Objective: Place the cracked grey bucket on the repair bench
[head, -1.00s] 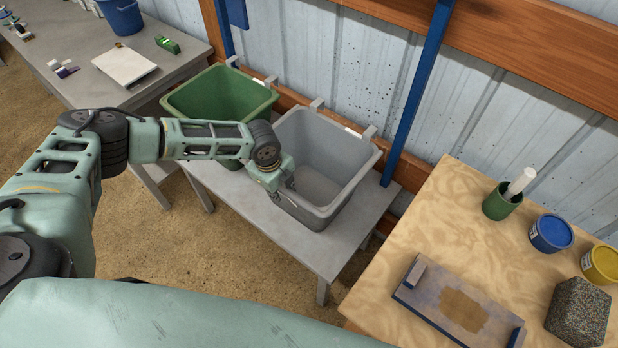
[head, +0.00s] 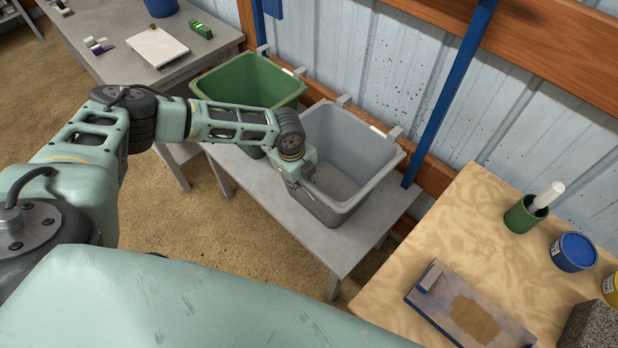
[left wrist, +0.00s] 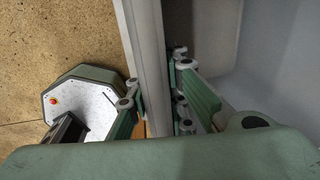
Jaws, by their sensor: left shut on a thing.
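The grey bucket (head: 372,181) is a square-mouthed, tapered tub, upright on a low grey table. No crack can be made out from here. Hooked metal tabs stand on its far rim. My left gripper (head: 302,178) is shut on its near left rim. In the left wrist view the rim (left wrist: 146,45) runs between the fingers of my left gripper (left wrist: 158,105), one finger on each side. My right gripper is not in view. A wood-topped bench (head: 440,225) stands at right and a grey bench (head: 105,55) at upper left; I cannot tell which is the repair bench.
A green bucket (head: 222,82) stands close left of the grey one on the low table (head: 335,245). A blue post (head: 450,95) rises just right of it. The wood-topped bench holds a green cup (head: 522,217), a blue tin (head: 573,252) and a patched board (head: 470,315).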

